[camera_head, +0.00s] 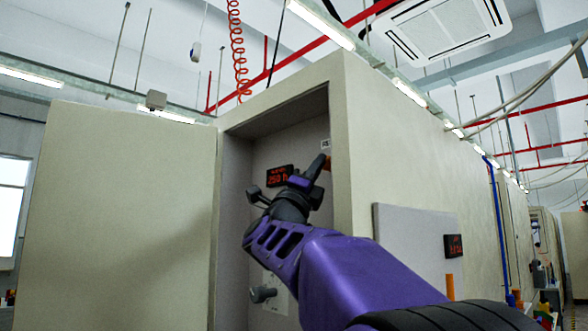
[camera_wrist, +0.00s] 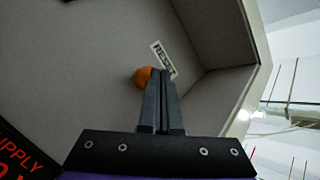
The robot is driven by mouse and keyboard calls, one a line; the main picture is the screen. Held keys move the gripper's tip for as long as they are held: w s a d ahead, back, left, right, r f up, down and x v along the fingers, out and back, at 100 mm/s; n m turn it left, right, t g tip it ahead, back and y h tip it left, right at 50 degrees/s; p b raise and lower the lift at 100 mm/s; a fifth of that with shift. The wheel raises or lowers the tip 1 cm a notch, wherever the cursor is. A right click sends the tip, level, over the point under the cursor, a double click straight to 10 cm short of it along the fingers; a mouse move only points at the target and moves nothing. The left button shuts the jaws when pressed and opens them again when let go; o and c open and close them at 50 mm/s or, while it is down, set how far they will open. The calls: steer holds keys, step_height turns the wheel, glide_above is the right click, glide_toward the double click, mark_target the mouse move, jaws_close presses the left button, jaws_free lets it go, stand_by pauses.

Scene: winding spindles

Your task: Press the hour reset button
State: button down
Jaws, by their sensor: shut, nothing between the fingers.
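An orange round button (camera_wrist: 141,76) sits on the grey inner panel of an open cabinet, beside a white label reading RESET (camera_wrist: 164,58). In the head view a bit of the orange button (camera_head: 328,163) shows just right of my fingertips, below the label (camera_head: 326,144). My gripper (camera_wrist: 161,72) is shut and empty. Its fingertips overlap the right edge of the button in the wrist view, and I cannot tell whether they touch it. A black display with red digits (camera_head: 279,176), seeming to read 250 h, is on the panel to the left of the button.
The cabinet's door (camera_head: 120,215) stands open at left. The cabinet's right wall (camera_head: 345,150) is close to my gripper. A grey knob or handle (camera_head: 263,294) is low on the panel. Another red display (camera_head: 453,246) is on the right outer side.

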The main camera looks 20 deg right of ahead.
steer(key=shift+w+d, duration=0.15)
steer(key=shift+d, duration=0.25)
stand_by(0.6)
steer(key=shift+s+a+b, duration=0.35)
steer(key=shift+a+b, duration=0.15)
steer(key=shift+a, duration=0.35)
steer(key=shift+a, duration=0.15)
steer(key=a, duration=0.1)
steer(key=s+a, duration=0.1)
steer(key=a, duration=0.2)
steer(key=shift+s+a+b, duration=0.2)
steer(key=shift+s+b, duration=0.1)
steer(key=shift+s, duration=0.05)
stand_by(0.3)
